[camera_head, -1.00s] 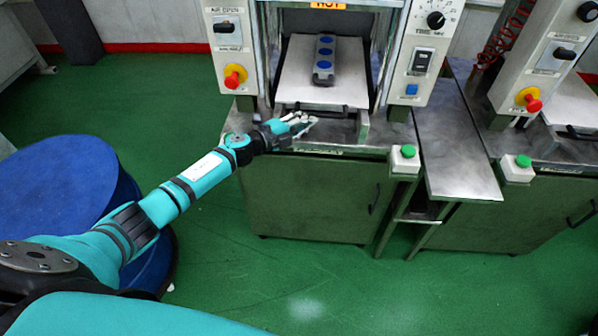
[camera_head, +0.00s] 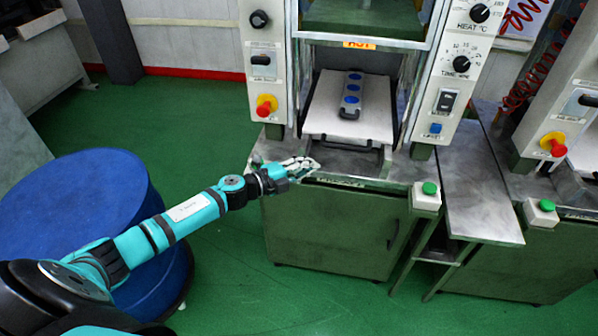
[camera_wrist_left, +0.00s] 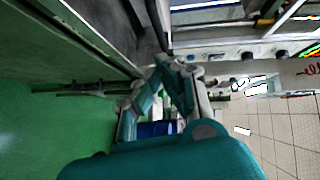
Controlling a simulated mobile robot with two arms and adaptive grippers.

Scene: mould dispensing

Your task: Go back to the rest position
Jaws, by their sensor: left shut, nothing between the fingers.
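My left gripper (camera_head: 312,164) is shut and empty. In the head view it is at the front edge of the press's metal bench, left of centre, in front of the press opening. In the left wrist view the fingers (camera_wrist_left: 165,68) are close to the machine's side. A grey mould with blue round cavities (camera_head: 351,94) lies on the light plate (camera_head: 322,118) inside the press. It is apart from the gripper. My right gripper is not in view.
The press (camera_head: 267,60) has a green cabinet (camera_head: 335,235) below and a button box with a green button (camera_head: 429,190) at its front. A second press stands at the right. A large blue drum (camera_head: 70,195) is beside my left arm. Green floor is clear in front.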

